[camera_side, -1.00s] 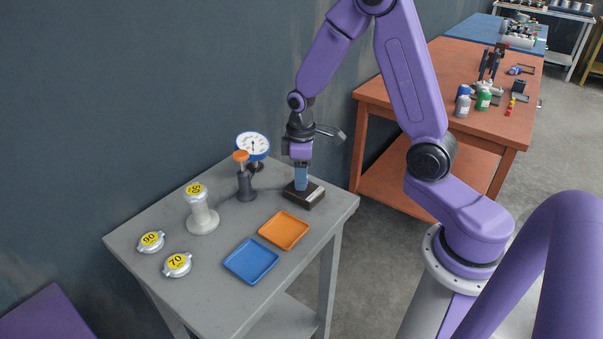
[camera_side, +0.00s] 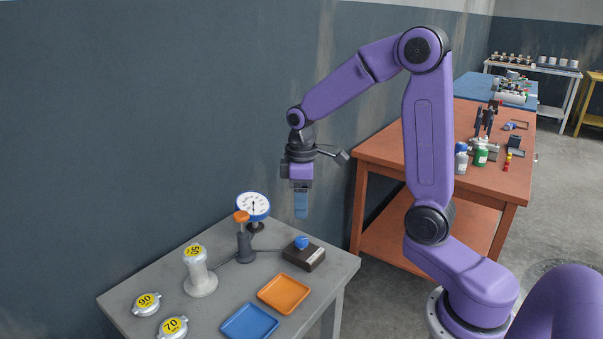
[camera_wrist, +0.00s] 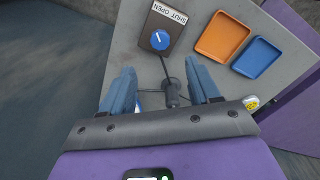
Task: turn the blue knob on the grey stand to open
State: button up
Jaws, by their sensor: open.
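The blue knob (camera_side: 302,242) sits on top of a dark brown box (camera_side: 304,257) at the right back of the grey stand (camera_side: 219,289). In the wrist view the knob (camera_wrist: 160,40) shows a short white line on its top. A white label (camera_wrist: 170,13) on the box reads SHUT and OPEN, upside down in the picture. I cannot tell for sure which word the line points at. My gripper (camera_side: 301,215) hangs above the knob, apart from it, with blue fingers pointing down. In the wrist view my gripper (camera_wrist: 160,72) is open, with nothing between its fingertips.
A white gauge (camera_side: 253,206) and an orange-topped post (camera_side: 243,238) stand left of the box.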

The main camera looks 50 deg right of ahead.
notch_tip(320, 180, up, 7)
dwell(0.3)
jog(key=shift+a, duration=0.1)
jog(key=s+a+f+n, duration=0.2)
jog(key=s+a+n, duration=0.1)
jog(key=s+a, duration=0.6)
jog(key=s+f+n, duration=0.1)
jog(key=s+f, duration=0.1)
jog(key=s, duration=0.5)
jog(key=s+f+n, duration=0.1)
jog(key=s, duration=0.7)
jog(key=shift+s+f+n, duration=0.25)
jog(key=shift+f+n, duration=0.05)
jog(key=shift+f, duration=0.05)
